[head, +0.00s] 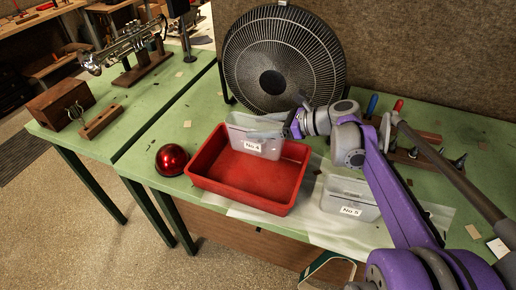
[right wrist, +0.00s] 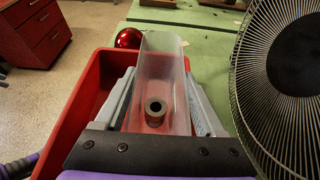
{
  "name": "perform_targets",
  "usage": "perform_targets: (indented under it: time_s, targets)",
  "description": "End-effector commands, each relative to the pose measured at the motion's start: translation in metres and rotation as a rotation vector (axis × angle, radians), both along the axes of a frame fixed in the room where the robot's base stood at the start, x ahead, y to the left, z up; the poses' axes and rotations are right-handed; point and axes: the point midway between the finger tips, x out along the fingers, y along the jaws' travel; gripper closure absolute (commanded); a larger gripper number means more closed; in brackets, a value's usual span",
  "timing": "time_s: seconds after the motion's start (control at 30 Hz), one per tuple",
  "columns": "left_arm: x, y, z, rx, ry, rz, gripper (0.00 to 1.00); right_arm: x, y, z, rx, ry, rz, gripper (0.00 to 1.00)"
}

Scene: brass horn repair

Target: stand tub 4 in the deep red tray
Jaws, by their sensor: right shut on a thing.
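Tub 4 (head: 250,133) is a translucent box with a "No.4" label, at the back part of the deep red tray (head: 223,188). It looks upright; I cannot tell whether its base touches the tray floor. My right gripper (head: 288,124) is shut on tub 4 from the right. In the right wrist view tub 4 (right wrist: 163,60) lies between the grey fingers (right wrist: 158,90), with the red tray (right wrist: 90,85) around and below. A short hollow cylinder (right wrist: 156,108) shows inside the tub. My left gripper is not in view.
A black fan (head: 280,60) stands close behind the tray. Tub 5 (head: 350,190) stands to the right on a pale mat (head: 318,228). A shiny red dome (head: 171,159) sits left of the tray. Screwdrivers and a tool rack are at the back right.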

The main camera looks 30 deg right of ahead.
Motion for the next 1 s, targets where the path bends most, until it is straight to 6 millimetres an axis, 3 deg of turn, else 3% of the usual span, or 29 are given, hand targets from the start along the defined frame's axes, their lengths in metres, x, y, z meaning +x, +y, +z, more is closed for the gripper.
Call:
perform_targets:
  time_s: [0.4,0.83,0.87,1.0]
  targets:
    - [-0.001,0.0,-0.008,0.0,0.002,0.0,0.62,0.0,0.0,-0.052,0.001,-0.001,0.0,1.0]
    - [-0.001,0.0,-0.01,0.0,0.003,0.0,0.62,0.0,0.0,-0.059,0.0,-0.001,-0.001,1.0]
    - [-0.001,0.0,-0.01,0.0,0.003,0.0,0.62,0.0,0.0,-0.059,0.0,0.0,-0.001,0.23]
    - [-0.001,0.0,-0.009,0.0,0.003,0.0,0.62,0.0,0.0,-0.058,0.0,0.0,-0.001,0.0]
